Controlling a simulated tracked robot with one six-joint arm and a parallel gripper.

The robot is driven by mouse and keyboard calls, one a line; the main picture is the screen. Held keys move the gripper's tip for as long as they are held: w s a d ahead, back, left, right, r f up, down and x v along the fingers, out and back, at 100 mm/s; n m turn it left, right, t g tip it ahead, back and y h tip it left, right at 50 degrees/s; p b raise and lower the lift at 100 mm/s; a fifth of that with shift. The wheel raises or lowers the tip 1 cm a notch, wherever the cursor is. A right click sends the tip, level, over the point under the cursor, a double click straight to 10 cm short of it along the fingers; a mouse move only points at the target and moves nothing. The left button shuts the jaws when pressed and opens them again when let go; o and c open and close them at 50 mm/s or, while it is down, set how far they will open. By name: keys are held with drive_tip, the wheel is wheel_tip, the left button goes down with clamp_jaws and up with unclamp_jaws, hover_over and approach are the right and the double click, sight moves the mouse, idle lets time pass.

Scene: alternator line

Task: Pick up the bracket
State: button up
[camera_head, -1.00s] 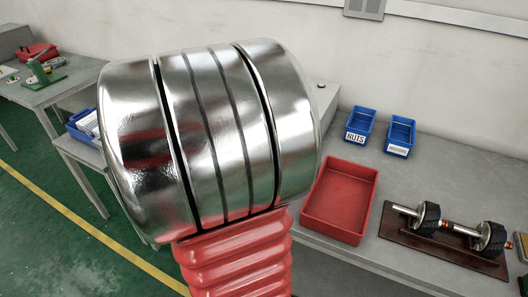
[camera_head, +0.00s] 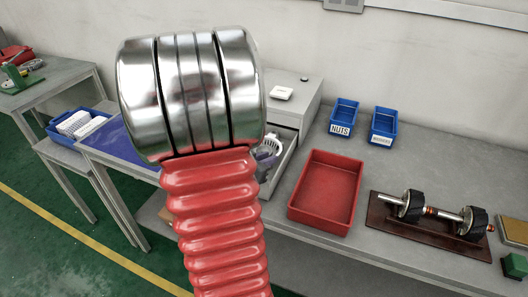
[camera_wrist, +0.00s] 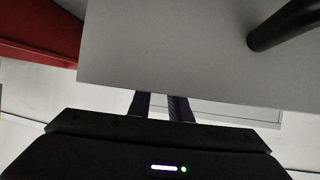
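I cannot pick out the bracket for certain in either view. A pale, rounded part (camera_head: 271,144) shows in an open grey drawer (camera_head: 287,168) just right of my arm in the head view; I cannot tell what it is. My gripper (camera_wrist: 160,96) shows in the wrist view as two dark fingers with a narrow gap between them and nothing seen in it. A large plain grey surface fills the space beyond the fingers. In the head view my silver and red arm hides the gripper.
A red tray (camera_head: 326,191) lies on the grey bench (camera_head: 440,170). Two blue bins (camera_head: 343,116) (camera_head: 383,126), one labelled NUTS, stand behind it. A dark board with shafts (camera_head: 425,230) lies at right. A blue crate (camera_head: 62,135) stands at left. In the wrist view, a black rod (camera_wrist: 283,25) is at upper right.

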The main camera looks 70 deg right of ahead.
sight(263, 151)
drive_tip(key=shift+d+f, duration=0.1)
drive_tip(key=shift+d, duration=0.1)
drive_tip(key=shift+x, duration=2.7)
drive_tip(key=shift+c, duration=0.6)
clamp_jaws()
